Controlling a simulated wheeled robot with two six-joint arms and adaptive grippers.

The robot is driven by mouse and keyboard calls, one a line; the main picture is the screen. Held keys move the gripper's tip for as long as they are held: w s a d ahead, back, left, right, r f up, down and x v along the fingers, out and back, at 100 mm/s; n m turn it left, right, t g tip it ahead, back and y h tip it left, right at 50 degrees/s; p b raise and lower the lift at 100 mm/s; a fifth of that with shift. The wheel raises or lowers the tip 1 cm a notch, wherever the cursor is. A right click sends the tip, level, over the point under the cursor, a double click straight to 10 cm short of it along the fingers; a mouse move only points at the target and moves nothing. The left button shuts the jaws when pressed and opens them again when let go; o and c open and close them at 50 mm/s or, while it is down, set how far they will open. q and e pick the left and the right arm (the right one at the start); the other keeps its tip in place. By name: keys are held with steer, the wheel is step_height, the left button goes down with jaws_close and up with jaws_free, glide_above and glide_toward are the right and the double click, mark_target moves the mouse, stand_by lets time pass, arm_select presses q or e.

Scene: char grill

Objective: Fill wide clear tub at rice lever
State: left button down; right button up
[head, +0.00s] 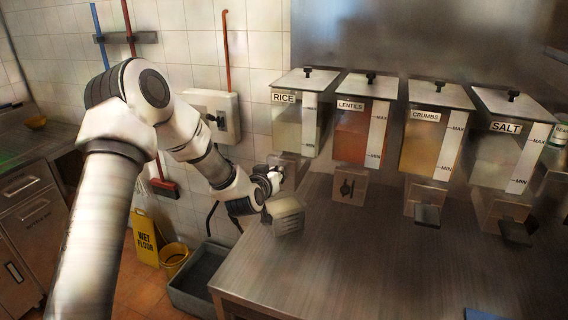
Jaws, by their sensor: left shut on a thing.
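The rice dispenser (299,125) stands at the left end of a row of labelled dispensers on the steel counter. Its contents look pale. My left gripper (274,184) is at the base of the rice dispenser and covers most of its spout, so the rice lever is hidden. The left gripper is shut on a wide clear tub (286,215), which sits low in front of the spout, close above or on the counter. The view is blurred, and I cannot tell whether any rice is in the tub. My right gripper is not in view.
Lentils (362,130), crumbs (432,140) and salt (507,150) dispensers stand to the right, with levers below. A grey bin (200,280), yellow bucket (174,258) and wet floor sign (145,238) are on the floor at left.

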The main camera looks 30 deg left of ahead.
arm_select(q)
steer(key=shift+a+r+g+p, duration=0.1)
steer(key=shift+r+g+p, duration=0.2)
steer(key=shift+g, duration=0.1)
steer(key=shift+f+h, duration=0.15)
steer(key=shift+h, duration=0.15)
steer(key=shift+w+f, duration=0.1)
steer(key=c, duration=1.2)
jaws_free()
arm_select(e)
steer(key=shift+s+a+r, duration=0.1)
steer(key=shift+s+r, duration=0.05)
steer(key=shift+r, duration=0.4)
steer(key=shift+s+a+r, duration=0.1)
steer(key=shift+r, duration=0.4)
arm_select(q)
steer(key=shift+s, duration=0.2)
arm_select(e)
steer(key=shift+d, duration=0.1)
arm_select(q)
steer(key=v, duration=1.2)
